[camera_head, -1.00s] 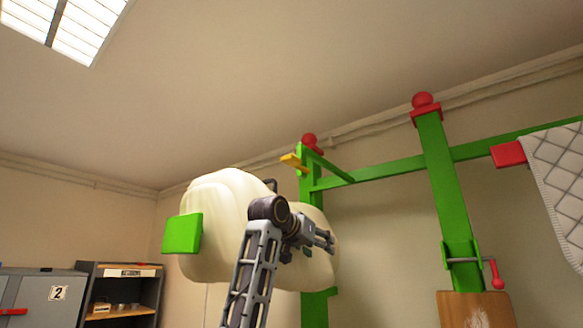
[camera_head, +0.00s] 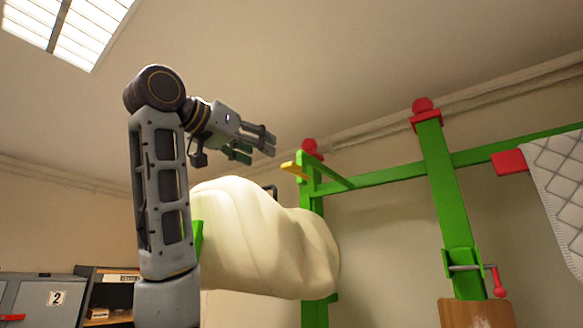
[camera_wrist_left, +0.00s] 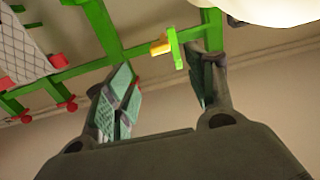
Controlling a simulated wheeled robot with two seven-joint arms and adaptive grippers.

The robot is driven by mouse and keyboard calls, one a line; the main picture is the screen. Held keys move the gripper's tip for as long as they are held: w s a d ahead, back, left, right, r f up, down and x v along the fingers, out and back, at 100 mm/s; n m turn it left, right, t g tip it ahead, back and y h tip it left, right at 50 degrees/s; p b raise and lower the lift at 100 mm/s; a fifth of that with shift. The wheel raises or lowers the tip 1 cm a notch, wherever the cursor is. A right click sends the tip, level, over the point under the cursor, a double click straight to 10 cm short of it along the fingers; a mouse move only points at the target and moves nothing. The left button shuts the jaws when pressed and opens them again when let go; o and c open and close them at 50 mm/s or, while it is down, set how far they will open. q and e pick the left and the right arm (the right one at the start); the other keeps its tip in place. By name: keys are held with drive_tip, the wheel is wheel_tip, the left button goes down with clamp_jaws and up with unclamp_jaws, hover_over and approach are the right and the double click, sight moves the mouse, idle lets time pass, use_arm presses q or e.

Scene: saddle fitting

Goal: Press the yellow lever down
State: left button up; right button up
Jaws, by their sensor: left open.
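The yellow lever (camera_head: 294,169) sticks out to the left from the top of a green post (camera_head: 312,205) in the head view. It also shows in the left wrist view (camera_wrist_left: 160,48), beside a green bar and between my fingers in the picture. My left gripper (camera_head: 262,146) is raised above the cream padded form, up and left of the lever. It is open and empty, its fingers pointing toward the lever's side, apart from it. In the left wrist view my left gripper (camera_wrist_left: 165,95) shows two spread fingers. My right gripper is not in view.
The cream padded form (camera_head: 270,240) bulges below my left gripper. A green frame with red knobs (camera_head: 424,108) stands right, with a red crank (camera_head: 498,280) and a quilted pad (camera_head: 560,190). Grey cabinets (camera_head: 45,300) stand lower left.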

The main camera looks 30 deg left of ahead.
sight(286, 164)
use_arm(q)
drive_tip(key=shift+w, duration=0.2)
idle(0.3)
drive_tip(key=w+p, duration=0.1)
drive_tip(key=w, duration=0.3)
drive_tip(key=w+p, duration=0.1)
drive_tip(key=w, duration=0.2)
drive_tip(key=w+d+p, duration=0.1)
drive_tip(key=w, duration=0.3)
drive_tip(key=shift+w+p, duration=0.35)
drive_tip(key=shift+p, duration=0.05)
drive_tip(key=shift+w, duration=0.9)
clamp_jaws()
